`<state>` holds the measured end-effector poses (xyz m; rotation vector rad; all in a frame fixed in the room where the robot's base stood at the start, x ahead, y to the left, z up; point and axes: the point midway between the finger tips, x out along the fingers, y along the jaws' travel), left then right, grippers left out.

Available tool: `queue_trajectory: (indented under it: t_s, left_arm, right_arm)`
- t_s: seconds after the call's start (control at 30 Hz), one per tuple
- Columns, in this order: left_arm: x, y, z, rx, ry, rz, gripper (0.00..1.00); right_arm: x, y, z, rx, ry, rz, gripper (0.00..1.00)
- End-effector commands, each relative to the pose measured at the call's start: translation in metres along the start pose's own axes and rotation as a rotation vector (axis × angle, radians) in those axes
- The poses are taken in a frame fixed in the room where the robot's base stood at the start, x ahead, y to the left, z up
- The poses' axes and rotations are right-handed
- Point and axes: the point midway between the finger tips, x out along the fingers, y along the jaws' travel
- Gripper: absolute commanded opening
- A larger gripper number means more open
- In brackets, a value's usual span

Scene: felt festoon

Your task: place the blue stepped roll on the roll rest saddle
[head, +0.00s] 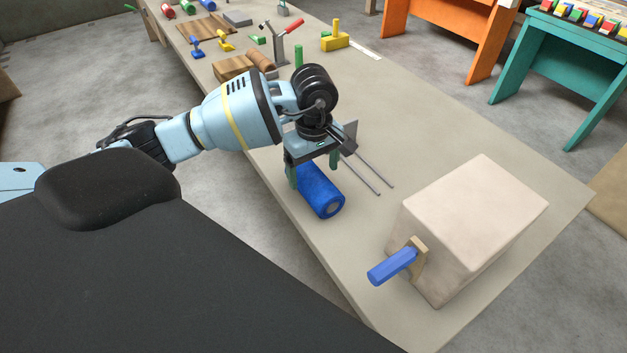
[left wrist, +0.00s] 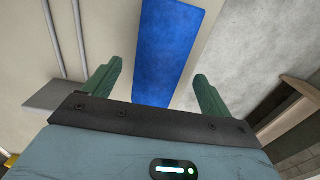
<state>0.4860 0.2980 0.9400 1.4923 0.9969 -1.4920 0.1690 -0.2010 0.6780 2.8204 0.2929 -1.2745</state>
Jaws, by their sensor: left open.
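The blue roll (head: 321,192) lies on its side on the table near its left edge, its round end facing the front. It also shows in the left wrist view (left wrist: 170,45) as a long blue band. My left gripper (head: 313,174) is open above the roll, with its green fingers on either side. In the left wrist view the fingers (left wrist: 158,72) stand apart from the roll, with gaps on both sides. Two thin grey rods (head: 368,177) run from a grey upright plate (head: 351,131) just right of the roll; this looks like the roll rest saddle. It is empty.
A large beige block (head: 475,225) with a blue peg (head: 391,266) on its side stands at the front right. Wooden pieces (head: 233,67), a red-handled clamp (head: 288,42) and a yellow block (head: 335,38) lie farther back. Bare table separates the rods from the beige block.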

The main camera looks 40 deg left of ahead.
Motion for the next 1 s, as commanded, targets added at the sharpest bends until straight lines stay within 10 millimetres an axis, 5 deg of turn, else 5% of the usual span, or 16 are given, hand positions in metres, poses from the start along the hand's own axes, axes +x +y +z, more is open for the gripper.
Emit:
queue_trajectory:
  t_s: [0.2,0.4,1.0]
  left_arm:
    - [-0.042,0.001,0.0,0.001,0.002,0.004,0.84]
    - [-0.063,0.0,0.0,-0.001,0.001,0.001,0.84]
    - [-0.068,0.0,0.0,0.0,0.0,0.0,0.84]
  right_arm:
    - [0.0,0.0,0.001,0.0,-0.001,0.0,0.36]
    - [0.0,0.0,0.001,0.001,-0.002,0.0,0.36]
    - [0.001,-0.003,0.0,0.011,0.0,0.0,0.36]
